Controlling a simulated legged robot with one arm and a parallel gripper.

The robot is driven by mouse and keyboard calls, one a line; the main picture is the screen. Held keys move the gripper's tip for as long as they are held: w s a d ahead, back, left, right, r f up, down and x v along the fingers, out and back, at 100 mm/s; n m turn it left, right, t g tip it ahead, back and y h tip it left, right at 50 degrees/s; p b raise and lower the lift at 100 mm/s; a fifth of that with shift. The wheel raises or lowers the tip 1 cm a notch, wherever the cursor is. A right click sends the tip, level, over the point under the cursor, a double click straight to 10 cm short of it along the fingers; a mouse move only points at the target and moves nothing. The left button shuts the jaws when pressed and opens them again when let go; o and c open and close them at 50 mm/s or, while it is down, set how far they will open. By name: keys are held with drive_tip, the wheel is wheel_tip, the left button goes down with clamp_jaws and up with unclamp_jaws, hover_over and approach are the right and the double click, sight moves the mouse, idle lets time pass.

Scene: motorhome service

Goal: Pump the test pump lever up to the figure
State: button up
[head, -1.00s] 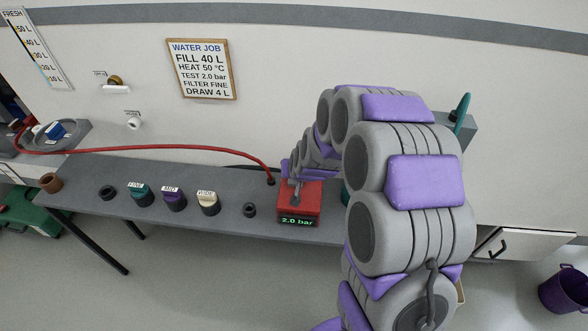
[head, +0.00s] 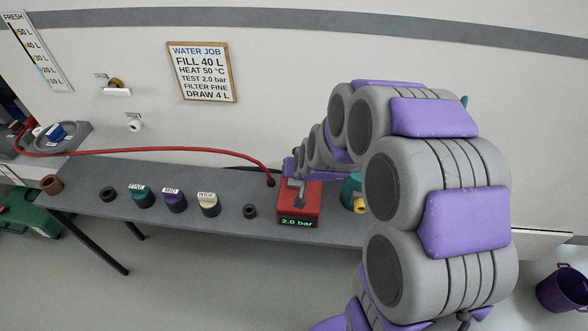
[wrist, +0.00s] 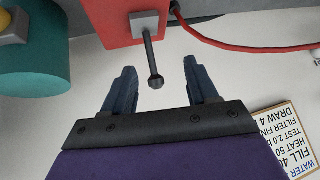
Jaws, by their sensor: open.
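The red test pump (head: 299,204) stands on the grey bench, and its green display reads 2.0 bar. In the wrist view the pump's red body (wrist: 117,20) is at the top. Its lever (wrist: 150,58), a dark rod with a round knob, sticks out from a grey block. My gripper (wrist: 162,84) is open, with one finger on each side of the lever's knob and clear gaps to both. The job board (head: 202,71) reads TEST 2.0 bar. In the head view my arm's end hides part of the pump's top and the lever's tip.
A red hose (head: 150,150) runs along the wall to the pump. A teal container (head: 350,191) with a yellow fitting stands right of the pump. Cartridges labelled FINE (head: 140,196), MID (head: 174,201) and WIDE (head: 208,204) stand to its left. A purple bucket (head: 562,291) stands on the floor.

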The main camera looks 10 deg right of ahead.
drive_tip(key=p+v, duration=0.1)
drive_tip(key=v, duration=0.9)
drive_tip(key=shift+s+a+r, duration=0.1)
drive_tip(key=shift+s, duration=0.05)
drive_tip(key=s+r+g, duration=0.2)
drive_tip(key=s+g, duration=0.2)
drive_tip(key=s, duration=1.1)
drive_tip(key=s+d+r+n+g+h, duration=0.1)
drive_tip(key=s+r+g, duration=0.2)
drive_tip(key=s, duration=1.3)
drive_tip(key=shift+s+r+n+g, duration=0.15)
drive_tip(key=shift+s+n+g, duration=0.15)
drive_tip(key=shift+g, duration=0.8)
drive_tip(key=shift+w+d, duration=0.1)
